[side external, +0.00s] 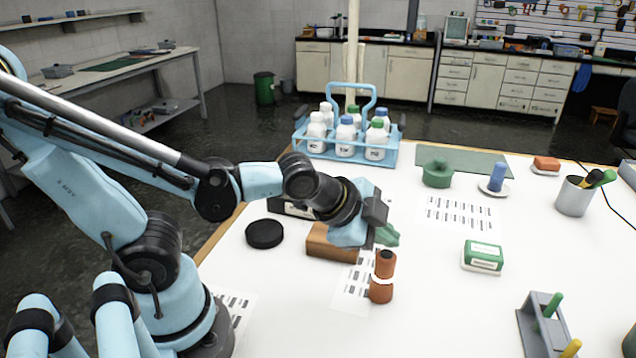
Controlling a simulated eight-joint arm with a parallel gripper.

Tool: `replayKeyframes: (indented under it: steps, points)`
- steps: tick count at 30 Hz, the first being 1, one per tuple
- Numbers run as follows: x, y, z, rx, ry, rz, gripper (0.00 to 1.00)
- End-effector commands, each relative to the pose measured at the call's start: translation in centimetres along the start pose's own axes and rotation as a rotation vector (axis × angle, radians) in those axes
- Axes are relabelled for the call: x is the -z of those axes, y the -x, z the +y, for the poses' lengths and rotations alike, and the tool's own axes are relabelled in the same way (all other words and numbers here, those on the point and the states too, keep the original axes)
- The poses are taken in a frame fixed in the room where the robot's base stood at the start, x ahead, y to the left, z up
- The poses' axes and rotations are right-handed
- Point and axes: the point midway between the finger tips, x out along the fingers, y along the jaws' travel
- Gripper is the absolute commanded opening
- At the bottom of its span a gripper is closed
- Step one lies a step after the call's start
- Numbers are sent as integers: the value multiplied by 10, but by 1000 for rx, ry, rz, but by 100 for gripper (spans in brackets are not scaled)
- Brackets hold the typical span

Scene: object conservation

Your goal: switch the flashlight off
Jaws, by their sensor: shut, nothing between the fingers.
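My gripper (373,222) is shut and empty, low over a brown wooden block (330,243) near the table's left edge. A green piece (388,236) shows just right of the fingers, at the block's right end. It may be part of the flashlight, but the gripper and wrist hide most of that spot. I cannot tell whether the fingers touch it. No switch or light beam can be made out, so I cannot tell whether the flashlight is on. An orange-brown cylinder with a dark top and a pale band (382,277) stands upright just in front.
A black disc (264,234) lies left of the block. A blue bottle carrier (393,157) stands behind. A green-and-white box (482,256), a grey pen cup (574,197) and a grey rack (538,325) stand to the right. The table's front middle is clear.

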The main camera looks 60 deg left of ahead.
Motion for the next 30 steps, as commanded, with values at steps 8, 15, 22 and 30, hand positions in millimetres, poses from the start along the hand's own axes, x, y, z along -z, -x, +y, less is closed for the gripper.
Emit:
replayKeyframes:
  steps: [8,15,22,30]
  points:
    - [0,0,0,0,0,0,0]
    - [0,0,0,0,0,0,0]
    - [-4,-5,4,0,0,0,0]
    - [-4,-6,5,0,0,0,0]
